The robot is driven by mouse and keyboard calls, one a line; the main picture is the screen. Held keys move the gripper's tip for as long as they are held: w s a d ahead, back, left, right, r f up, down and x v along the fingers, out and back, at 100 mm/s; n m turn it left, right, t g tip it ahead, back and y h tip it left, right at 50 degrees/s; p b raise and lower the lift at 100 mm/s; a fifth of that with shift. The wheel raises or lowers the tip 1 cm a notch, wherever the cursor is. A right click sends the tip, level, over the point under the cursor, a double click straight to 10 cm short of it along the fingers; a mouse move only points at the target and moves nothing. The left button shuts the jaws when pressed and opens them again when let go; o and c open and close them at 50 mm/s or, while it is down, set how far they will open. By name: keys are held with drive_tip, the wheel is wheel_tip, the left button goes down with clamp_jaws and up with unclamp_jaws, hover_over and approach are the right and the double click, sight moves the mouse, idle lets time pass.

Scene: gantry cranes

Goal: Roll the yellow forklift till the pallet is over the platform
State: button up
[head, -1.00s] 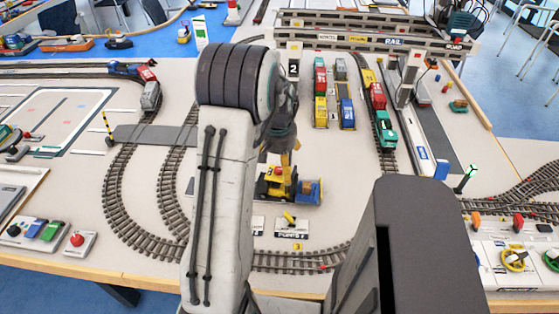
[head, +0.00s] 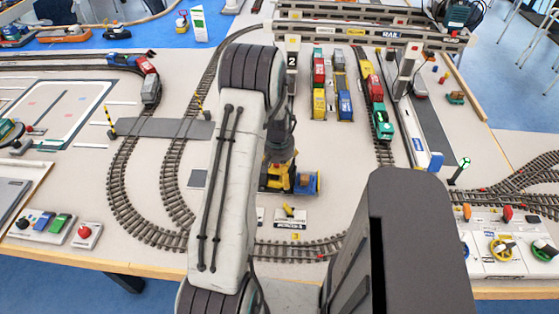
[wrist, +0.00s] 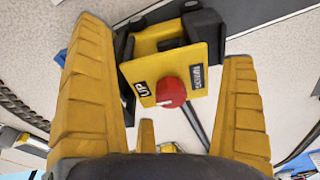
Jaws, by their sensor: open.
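The yellow forklift (head: 277,178) stands on the pale table near the middle, partly hidden by my arm, with a blue block-like part (head: 306,184) at its right end. I cannot tell whether the blue part is the pallet or the platform. In the wrist view, the forklift's yellow plate (wrist: 143,68) shows UP and DOWN labels and a red knob (wrist: 171,91). My gripper (wrist: 163,45) is open, with its yellow fingers on either side of the plate and space beside it. In the head view, my gripper (head: 281,157) is just above the forklift, its fingertips hard to see.
Curved rails (head: 125,185) run left of the forklift and along the front. A small white sign (head: 290,218) lies in front of it. Toy wagons (head: 345,100) and a green locomotive (head: 382,122) stand behind. A control panel (head: 500,240) is at the front right.

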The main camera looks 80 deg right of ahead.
sight(278, 171)
drive_tip(key=shift+f, duration=0.3)
drive_tip(key=shift+c, duration=0.5)
drive_tip(key=c, duration=1.2)
drive_tip(key=o, duration=1.3)
drive_tip(key=shift+r, duration=0.1)
wheel_tip(278, 171, up, 12)
drive_tip(key=a, duration=0.1)
drive_tip(key=shift+a, duration=0.35)
drive_tip(key=shift+f, duration=0.2)
